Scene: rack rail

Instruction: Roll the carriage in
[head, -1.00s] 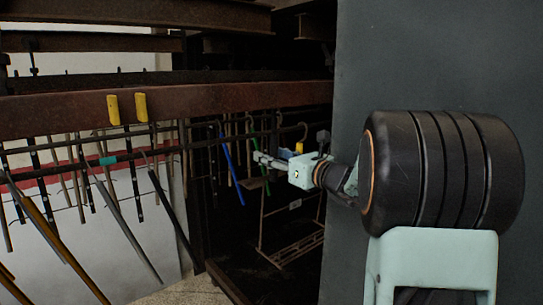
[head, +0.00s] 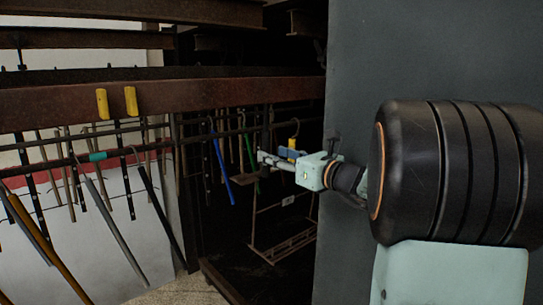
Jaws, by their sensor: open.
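My gripper (head: 262,163) reaches left from my arm on the right, with its fingers apart and nothing visible between them. Just beyond it, a light wire frame with a flat shelf (head: 287,246) hangs in the dark bay; this may be the carriage, but I cannot tell for sure. An orange hook (head: 295,128) and a small yellow-and-blue part (head: 291,149) show above the gripper. A dark rail (head: 120,130) runs across below the rusty beam. I cannot tell whether the fingertips touch anything.
Two yellow tabs (head: 116,102) sit on the rusty beam (head: 200,97). Several rods hang from the rails at left, including a blue rod (head: 221,165) near the gripper. A grey panel (head: 390,50) stands close behind my arm.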

